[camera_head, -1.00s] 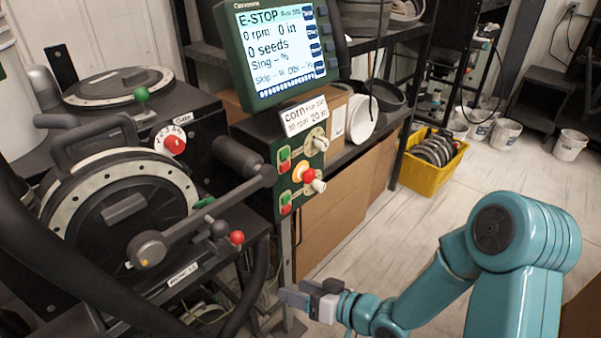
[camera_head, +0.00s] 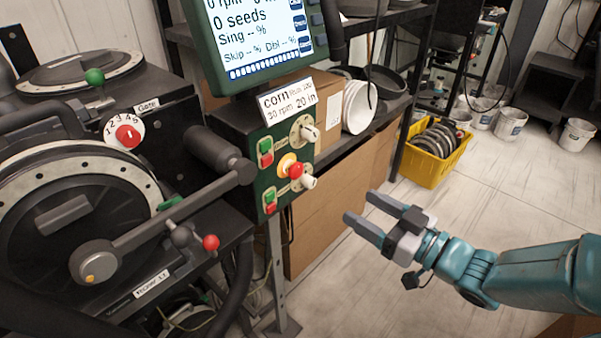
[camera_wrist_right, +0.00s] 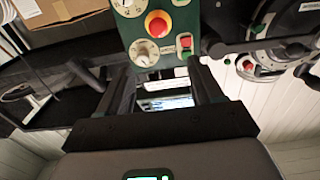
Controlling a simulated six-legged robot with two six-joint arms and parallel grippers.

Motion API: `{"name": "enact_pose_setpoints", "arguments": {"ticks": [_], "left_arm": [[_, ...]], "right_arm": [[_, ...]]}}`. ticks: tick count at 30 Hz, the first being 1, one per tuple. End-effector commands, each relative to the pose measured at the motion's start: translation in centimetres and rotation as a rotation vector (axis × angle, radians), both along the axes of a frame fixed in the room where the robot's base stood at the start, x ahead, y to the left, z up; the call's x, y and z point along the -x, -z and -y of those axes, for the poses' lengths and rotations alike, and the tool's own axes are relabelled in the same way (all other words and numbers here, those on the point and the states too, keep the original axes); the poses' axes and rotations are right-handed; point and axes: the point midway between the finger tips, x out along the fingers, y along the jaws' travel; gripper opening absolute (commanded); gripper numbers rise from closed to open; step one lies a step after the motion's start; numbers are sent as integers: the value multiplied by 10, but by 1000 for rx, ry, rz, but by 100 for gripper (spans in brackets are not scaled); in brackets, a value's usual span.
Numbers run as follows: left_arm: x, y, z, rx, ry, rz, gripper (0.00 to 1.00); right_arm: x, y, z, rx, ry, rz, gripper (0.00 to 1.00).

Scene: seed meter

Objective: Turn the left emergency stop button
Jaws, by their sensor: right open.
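A red emergency stop button (camera_head: 296,171) with a yellow collar (camera_head: 286,163) sits in the middle of a green control panel (camera_head: 270,183). It is the only such button I can make out. My right gripper (camera_head: 360,207) is open and empty, to the right of the panel and a little lower, with its fingers pointing toward it and a clear gap between. In the right wrist view the red button (camera_wrist_right: 158,24) lies at the top, beyond the two spread fingers (camera_wrist_right: 164,75), touching neither. My left gripper is not in view.
White knobs (camera_head: 309,134) and small green-and-red switches (camera_head: 266,152) surround the button. A display (camera_head: 262,40) stands above the panel. A dark lever (camera_head: 180,212) of the seed meter reaches toward the panel from the left. Floor (camera_head: 350,280) is open below my right gripper.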

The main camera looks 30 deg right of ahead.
Motion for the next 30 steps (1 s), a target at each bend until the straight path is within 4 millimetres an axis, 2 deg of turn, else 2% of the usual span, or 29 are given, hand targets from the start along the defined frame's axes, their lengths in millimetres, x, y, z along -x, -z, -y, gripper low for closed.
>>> {"name": "enact_pose_setpoints", "arguments": {"ticks": [5,18,24,30], "left_arm": [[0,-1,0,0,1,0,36],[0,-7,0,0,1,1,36],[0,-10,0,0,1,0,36],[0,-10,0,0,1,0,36]], "right_arm": [[-26,0,-11,-4,-9,-1,66],[-126,0,-44,-4,-10,-4,66],[-151,-1,-51,-2,-7,-2,66],[-157,0,-52,-3,-4,-4,66]]}}
